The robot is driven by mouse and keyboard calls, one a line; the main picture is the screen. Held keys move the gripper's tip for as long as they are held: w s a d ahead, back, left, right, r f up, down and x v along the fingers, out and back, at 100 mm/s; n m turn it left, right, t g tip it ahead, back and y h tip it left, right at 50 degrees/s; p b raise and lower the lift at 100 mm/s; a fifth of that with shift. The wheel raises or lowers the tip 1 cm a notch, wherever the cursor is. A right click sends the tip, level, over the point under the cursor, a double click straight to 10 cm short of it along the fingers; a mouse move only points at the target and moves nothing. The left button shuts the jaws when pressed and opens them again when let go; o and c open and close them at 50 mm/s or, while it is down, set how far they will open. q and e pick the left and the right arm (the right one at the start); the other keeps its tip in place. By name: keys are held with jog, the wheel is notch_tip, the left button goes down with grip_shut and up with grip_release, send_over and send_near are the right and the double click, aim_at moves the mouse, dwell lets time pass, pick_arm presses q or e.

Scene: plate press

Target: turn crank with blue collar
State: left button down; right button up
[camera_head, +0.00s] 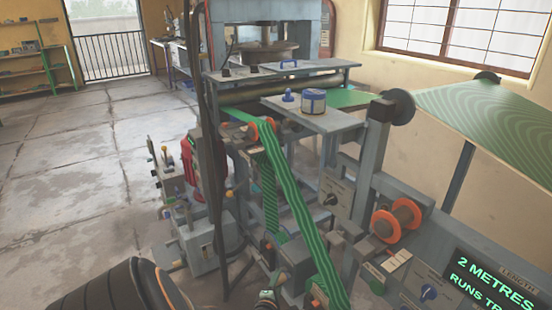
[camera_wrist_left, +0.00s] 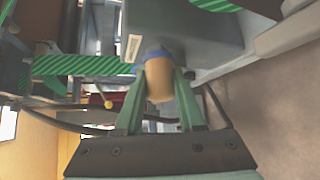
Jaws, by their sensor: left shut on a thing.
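In the left wrist view, a tan cylindrical crank handle (camera_wrist_left: 160,92) sits between the green fingers of my left gripper (camera_wrist_left: 161,78), which is shut on it. A blue collar (camera_wrist_left: 152,58) shows just beyond the fingertips, where the handle meets a grey box (camera_wrist_left: 185,35). In the head view, my left gripper (camera_head: 268,297) is small at the bottom edge, low beside the green striped band, and the crank is hard to make out there. My right gripper is in neither view.
A green striped band (camera_head: 290,190) runs down the grey press frame. Orange rollers (camera_head: 396,220) and a control box (camera_head: 425,292) stand to the right. A blue-and-white tin (camera_head: 313,101) sits on the press shelf. The concrete floor (camera_head: 70,190) at left is mostly clear.

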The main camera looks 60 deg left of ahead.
pick_arm(q)
jog(key=shift+d+f+m+t+y+b, duration=0.35)
jog(key=shift+f+b, duration=0.25)
jog(key=shift+b, duration=0.2)
jog(key=shift+f+b, duration=0.1)
jog(key=shift+b, duration=0.25)
jog(key=shift+d+m+y+b, duration=0.15)
jog(key=shift+m+y+b, duration=0.2)
jog(key=shift+y+b, duration=0.1)
jog(key=shift+t, duration=0.25)
jog(key=c, duration=0.5)
grip_release()
jog(key=shift+d, duration=0.1)
